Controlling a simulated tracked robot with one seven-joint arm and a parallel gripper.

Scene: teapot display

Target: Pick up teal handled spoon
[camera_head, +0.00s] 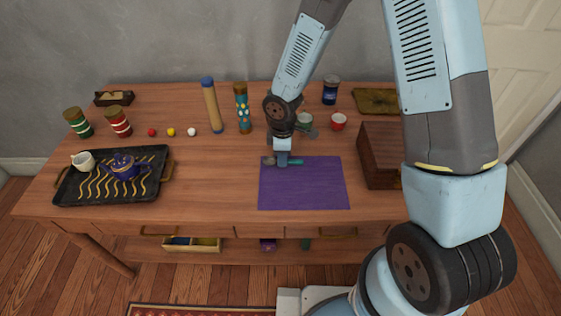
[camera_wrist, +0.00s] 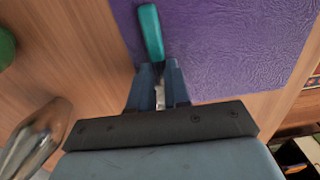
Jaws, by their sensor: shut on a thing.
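The teal handled spoon (camera_head: 295,162) lies at the far left corner of the purple mat (camera_head: 305,190), its teal handle pointing right in the head view. In the wrist view the teal handle (camera_wrist: 151,33) extends away from my gripper (camera_wrist: 158,82) over the mat (camera_wrist: 225,45). My gripper (camera_head: 283,163) points down and is shut on the spoon, near where the handle meets the metal part. The fingers hide part of the spoon. I cannot tell whether the spoon touches the mat.
A wooden box (camera_head: 378,155) stands right of the mat. Small cups, including a red one (camera_head: 338,122), stand behind. A black tray (camera_head: 75,190) with a blue teapot (camera_head: 123,167) and a white cup (camera_head: 83,162) is at left. The tabletop between tray and mat is clear.

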